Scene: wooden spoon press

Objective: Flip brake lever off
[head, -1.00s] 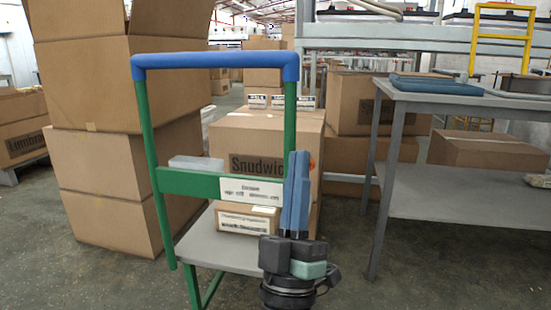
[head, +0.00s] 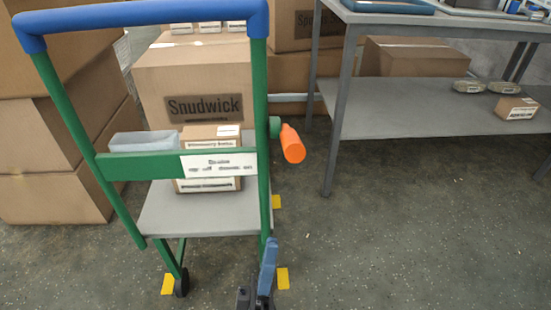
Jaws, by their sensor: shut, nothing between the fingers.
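The orange brake lever (head: 292,143) sticks out to the right and slightly down from a green mount on the right post of the cart. The cart has green posts (head: 83,140), a blue top handle (head: 140,15) and a grey deck (head: 160,216). A white label (head: 222,165) on its green crossbar mentions the brake, but its smaller text is blurred. My gripper (head: 269,246) is at the bottom of the head view, its blue fingers shut and empty. It appears well below the lever, apart from it, and overlaps the foot of the right post in the picture.
A Snudwick box (head: 196,85), a smaller box (head: 208,184) and a pale bin (head: 140,146) are behind the crossbar. Stacked cartons (head: 60,150) stand left. A grey table (head: 420,108) stands right. Yellow floor marks (head: 283,278) lie by the cart. Floor right of the cart is open.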

